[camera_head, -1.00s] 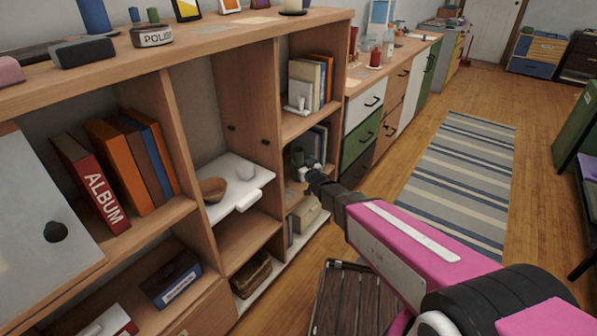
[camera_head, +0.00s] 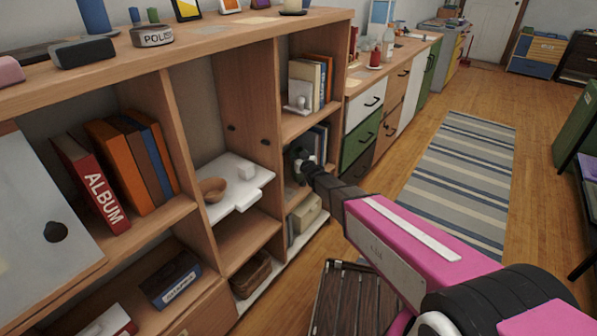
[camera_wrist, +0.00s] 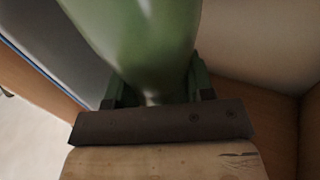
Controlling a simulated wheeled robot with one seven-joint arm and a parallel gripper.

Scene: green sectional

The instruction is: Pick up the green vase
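The green vase (camera_head: 298,153) is a small dark shape inside a shelf compartment in the head view, partly hidden by my gripper (camera_head: 306,165). In the wrist view the vase (camera_wrist: 145,40) is large and close, smooth and glossy, narrowing toward my gripper (camera_wrist: 157,90). One finger is on each side of the vase. The vase fills most of the space between them, but I cannot tell whether both fingers press on it. The vase's far end runs out of the wrist view.
Books (camera_head: 319,137) stand behind the vase, and a box (camera_head: 306,214) lies below it. A wooden divider (camera_head: 266,100) separates the compartment from a white board (camera_head: 250,190) carrying a brown bowl (camera_head: 212,189). Open floor and a striped rug (camera_head: 455,180) lie to the right.

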